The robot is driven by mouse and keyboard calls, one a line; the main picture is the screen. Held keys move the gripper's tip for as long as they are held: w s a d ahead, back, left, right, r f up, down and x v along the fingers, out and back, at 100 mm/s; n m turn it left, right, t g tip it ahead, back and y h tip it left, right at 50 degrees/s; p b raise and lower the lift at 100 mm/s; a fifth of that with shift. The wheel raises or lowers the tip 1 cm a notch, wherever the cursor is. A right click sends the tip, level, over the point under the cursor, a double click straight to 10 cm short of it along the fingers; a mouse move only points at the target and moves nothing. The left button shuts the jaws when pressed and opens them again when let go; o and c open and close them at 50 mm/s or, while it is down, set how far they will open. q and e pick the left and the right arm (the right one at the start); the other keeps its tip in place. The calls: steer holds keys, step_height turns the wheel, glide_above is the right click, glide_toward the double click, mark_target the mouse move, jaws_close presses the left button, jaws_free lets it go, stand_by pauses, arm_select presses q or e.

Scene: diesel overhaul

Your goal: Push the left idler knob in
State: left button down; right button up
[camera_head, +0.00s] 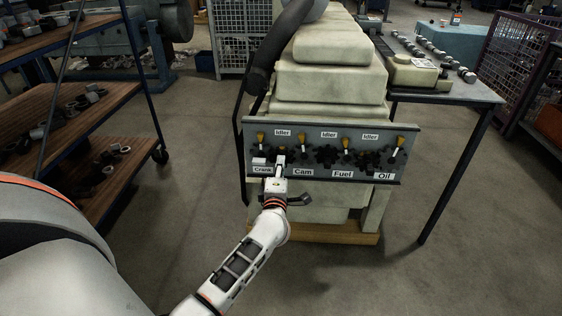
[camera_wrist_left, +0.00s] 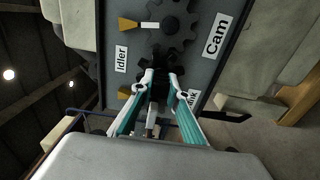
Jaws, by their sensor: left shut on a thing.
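The grey gear panel (camera_head: 315,168) has labels Idler, Crank, Cam, Fuel and Oil, dark gears and yellow-tipped levers. The leftmost yellow lever (camera_head: 261,137) stands above the Crank label; in the wrist view a yellow tip (camera_wrist_left: 125,92) shows left of the fingers. Another yellow tip with a pale stem (camera_wrist_left: 130,23) is near the upper gear (camera_wrist_left: 172,25). My left gripper (camera_head: 280,161) is at the panel between the Crank and Cam labels. In the wrist view its fingers (camera_wrist_left: 161,78) are closed around a dark part, mostly hidden; I cannot tell if it is the idler knob.
A wooden-shelved rack (camera_head: 92,112) with loose parts stands at left. A table (camera_head: 455,92) with a row of metal parts stands right of the pale engine block (camera_head: 330,80). A wire cage (camera_head: 515,55) is at far right. The floor in front is clear.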

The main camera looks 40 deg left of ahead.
arm_select(q)
steer(key=shift+x, duration=1.1)
steer(key=c, duration=1.4)
jaws_free()
steer(key=shift+o, duration=0.2)
arm_select(e)
steer(key=shift+a, duration=0.1)
arm_select(q)
steer(key=shift+s+d+r, duration=0.1)
steer(key=shift+s+d, duration=0.15)
steer(key=p+v, duration=0.2)
steer(key=v, duration=0.4)
steer(key=shift+s, duration=0.2)
arm_select(e)
steer(key=shift+t, duration=0.3)
steer(key=r, duration=0.1)
steer(key=w+r, duration=0.1)
steer(key=r, duration=0.1)
steer(key=w+r, duration=0.1)
steer(key=shift+w+r, duration=0.1)
steer(key=shift+r, duration=0.15)
